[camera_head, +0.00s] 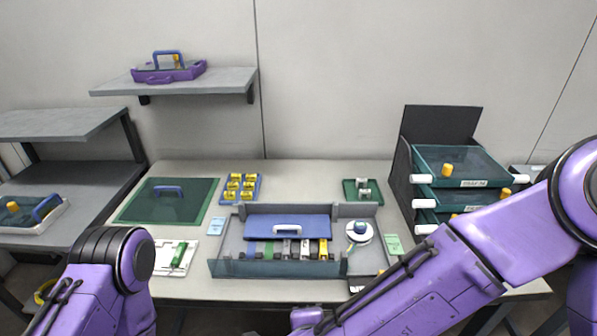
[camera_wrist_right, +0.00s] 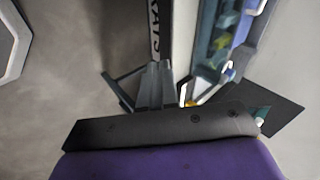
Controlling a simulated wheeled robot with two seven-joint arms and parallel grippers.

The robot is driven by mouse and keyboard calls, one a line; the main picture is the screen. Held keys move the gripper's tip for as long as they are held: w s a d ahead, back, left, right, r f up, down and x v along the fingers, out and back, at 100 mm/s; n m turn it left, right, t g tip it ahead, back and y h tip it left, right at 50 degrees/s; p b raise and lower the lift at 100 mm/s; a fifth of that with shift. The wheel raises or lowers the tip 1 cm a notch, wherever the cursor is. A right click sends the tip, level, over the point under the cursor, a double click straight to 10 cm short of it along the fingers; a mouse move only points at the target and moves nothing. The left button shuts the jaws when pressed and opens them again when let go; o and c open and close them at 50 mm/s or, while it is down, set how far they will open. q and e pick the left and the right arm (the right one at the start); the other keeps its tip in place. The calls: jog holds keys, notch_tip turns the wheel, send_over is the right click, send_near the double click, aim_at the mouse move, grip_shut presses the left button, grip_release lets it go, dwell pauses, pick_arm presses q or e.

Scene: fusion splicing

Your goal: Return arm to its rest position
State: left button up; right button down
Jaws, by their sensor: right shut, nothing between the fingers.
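My right arm (camera_head: 450,255) crosses the lower right of the head view, its forearm slanting down to the bottom edge in front of the bench. My right gripper (camera_wrist_right: 155,78) shows in the right wrist view with its two grey fingers together and nothing held between them. My left arm (camera_head: 110,275) is folded at the lower left of the head view; its gripper is out of view. The workbench (camera_head: 330,175) lies beyond both arms.
A partitioned tray with a blue lid (camera_head: 287,226) stands mid-bench. A drawer rack (camera_head: 470,170) with slanted drawers stands right, partly behind my right arm. A green mat (camera_head: 165,208), a yellow-block holder (camera_head: 240,188) and a white board (camera_head: 172,256) lie left. A wall shelf (camera_head: 180,83) holds a purple case.

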jog(key=s+d+f+n+g+h, duration=0.1)
jog(key=s+d+f+n, duration=0.15)
jog(key=d+f, duration=0.55)
jog(key=s+d+f+n+g+h, duration=0.1)
jog(key=s+d+f+n+g, duration=0.15)
jog(key=d+f, duration=0.6)
jog(key=s+d+f+n+g, duration=0.1)
jog(key=s+d+f+n, duration=0.3)
jog(key=s+d+f, duration=0.4)
jog(key=s+d, duration=0.2)
jog(key=d, duration=0.1)
jog(key=shift+s+f+n+g, duration=0.25)
jog(key=shift+f+n+g, duration=0.1)
jog(key=shift+f+n, duration=0.05)
